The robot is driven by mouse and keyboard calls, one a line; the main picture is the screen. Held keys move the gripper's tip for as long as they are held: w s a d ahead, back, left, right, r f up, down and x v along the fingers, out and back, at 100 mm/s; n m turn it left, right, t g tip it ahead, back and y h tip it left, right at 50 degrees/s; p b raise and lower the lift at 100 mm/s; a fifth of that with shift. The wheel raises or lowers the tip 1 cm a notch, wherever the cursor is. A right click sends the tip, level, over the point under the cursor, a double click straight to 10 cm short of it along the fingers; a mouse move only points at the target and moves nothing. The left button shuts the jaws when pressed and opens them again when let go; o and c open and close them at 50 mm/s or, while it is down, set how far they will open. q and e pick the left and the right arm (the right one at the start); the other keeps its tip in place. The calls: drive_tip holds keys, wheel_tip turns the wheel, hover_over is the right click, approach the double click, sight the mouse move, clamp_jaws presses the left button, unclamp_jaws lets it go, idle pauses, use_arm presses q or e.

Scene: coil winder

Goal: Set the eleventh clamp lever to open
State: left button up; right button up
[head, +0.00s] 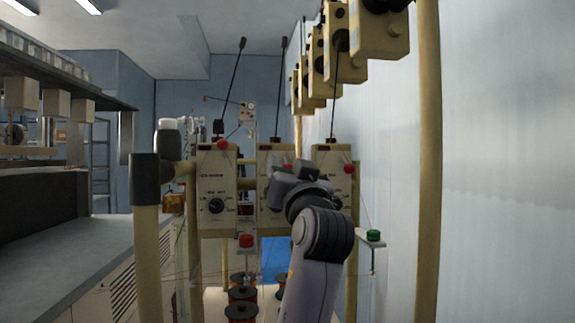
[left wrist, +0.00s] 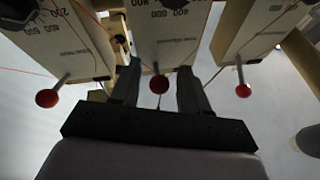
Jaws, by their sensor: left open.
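My left gripper (head: 287,178) is raised in front of the middle tensioner box (head: 272,205) in the head view, and my wrist covers part of that box. In the left wrist view the gripper (left wrist: 158,78) is open. A red-balled lever (left wrist: 158,84) on the middle box shows between its two fingers; I cannot tell whether they touch it. Other red-balled levers show at the left (left wrist: 47,98) and right (left wrist: 243,90). In the head view, red balls show on the left box (head: 222,145) and right box (head: 348,169). No label tells me which lever is the eleventh.
A cream upright post (head: 428,160) and more boxes (head: 370,30) stand at the upper right beside a pale wall. Thin wires run from the boxes. Red spools (head: 242,294) stand below. A green knob (head: 373,236) is on a small bracket. A grey counter (head: 70,240) lies at left.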

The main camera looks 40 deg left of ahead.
use_arm(q)
clamp_jaws()
drive_tip(key=shift+s+d+r+g+h, duration=0.15)
drive_tip(key=shift+r+g+h, duration=0.4)
drive_tip(key=shift+h, duration=0.55)
drive_tip(key=shift+d+r+m+g+h+p, duration=0.15)
drive_tip(key=shift+r+m+g+h+p, duration=0.15)
drive_tip(key=shift+r+g+h, duration=0.5)
drive_tip(key=shift+a+r+g+h, duration=0.1)
drive_tip(key=shift+r+g+h, duration=0.25)
drive_tip(key=shift+h, duration=0.4)
drive_tip(key=shift+a+r+g+h, duration=0.1)
drive_tip(key=shift+r+g+h, duration=0.1)
drive_tip(key=shift+g+h, duration=0.45)
drive_tip(key=shift+a+r+g+h, duration=0.1)
drive_tip(key=shift+r+g+h, duration=0.15)
drive_tip(key=shift+h, duration=0.65)
